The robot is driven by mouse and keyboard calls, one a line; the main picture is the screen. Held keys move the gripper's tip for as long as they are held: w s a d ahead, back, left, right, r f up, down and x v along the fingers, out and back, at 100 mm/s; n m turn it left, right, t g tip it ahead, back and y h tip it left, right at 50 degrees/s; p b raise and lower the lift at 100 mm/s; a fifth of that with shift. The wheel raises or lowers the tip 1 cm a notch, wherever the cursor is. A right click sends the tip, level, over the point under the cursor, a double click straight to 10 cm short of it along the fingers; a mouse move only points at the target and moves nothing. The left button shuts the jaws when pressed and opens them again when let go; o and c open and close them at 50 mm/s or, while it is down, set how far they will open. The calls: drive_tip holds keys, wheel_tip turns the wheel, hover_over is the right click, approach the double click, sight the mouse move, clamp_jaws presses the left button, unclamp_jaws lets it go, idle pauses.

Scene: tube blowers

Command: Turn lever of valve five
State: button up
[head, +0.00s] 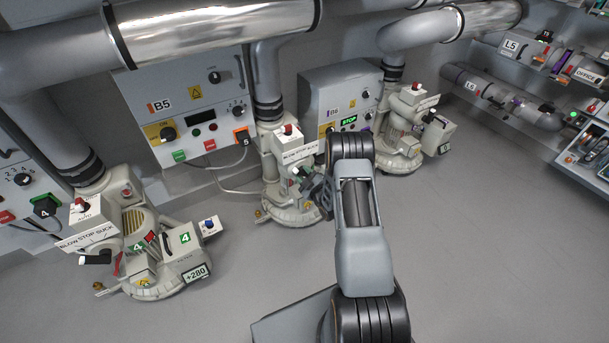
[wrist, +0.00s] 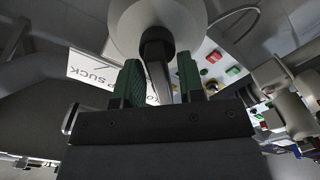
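Valve five (head: 283,205) is the pale blower unit in the middle of the head view, in front of the panel marked B5. Its white sign (head: 298,151) and red-topped switch (head: 288,130) show above the body. My gripper (head: 318,188) is at the right side of this unit, partly hidden behind my arm. In the wrist view the black lever (wrist: 156,62) hangs from a round pale hub (wrist: 155,25). My gripper's two green fingers (wrist: 160,85) stand apart on either side of the lever, with a visible gap.
Panel B5 (head: 190,105) stands behind the valve. Another blower unit (head: 150,245), marked 4, is at left, and one more (head: 402,135) is behind at right. Thick pipes run overhead. The grey floor (head: 490,240) at right is clear.

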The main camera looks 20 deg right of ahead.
drive_tip(key=shift+m, duration=0.4)
drive_tip(key=shift+c, duration=0.3)
drive_tip(key=m, duration=0.1)
drive_tip(key=m+b, duration=0.1)
drive_tip(key=m, duration=0.1)
drive_tip(key=shift+d+m, duration=0.25)
drive_tip(key=shift+m, duration=0.05)
drive_tip(key=shift+d+r+m+b, duration=0.15)
drive_tip(key=shift+m+b, duration=0.2)
drive_tip(key=shift+m, duration=0.75)
drive_tip(key=shift+d+r+m+b, duration=0.1)
drive_tip(key=shift+m+b, duration=0.25)
drive_tip(key=shift+m, duration=0.75)
drive_tip(key=o, duration=0.6)
drive_tip(key=s+p, duration=0.1)
drive_tip(key=s, duration=0.3)
drive_tip(key=s+d+p, duration=0.1)
drive_tip(key=s, duration=0.4)
drive_tip(key=s+p, duration=0.1)
drive_tip(key=s, duration=0.3)
drive_tip(key=shift+s+d, duration=0.3)
drive_tip(key=shift+d, duration=0.05)
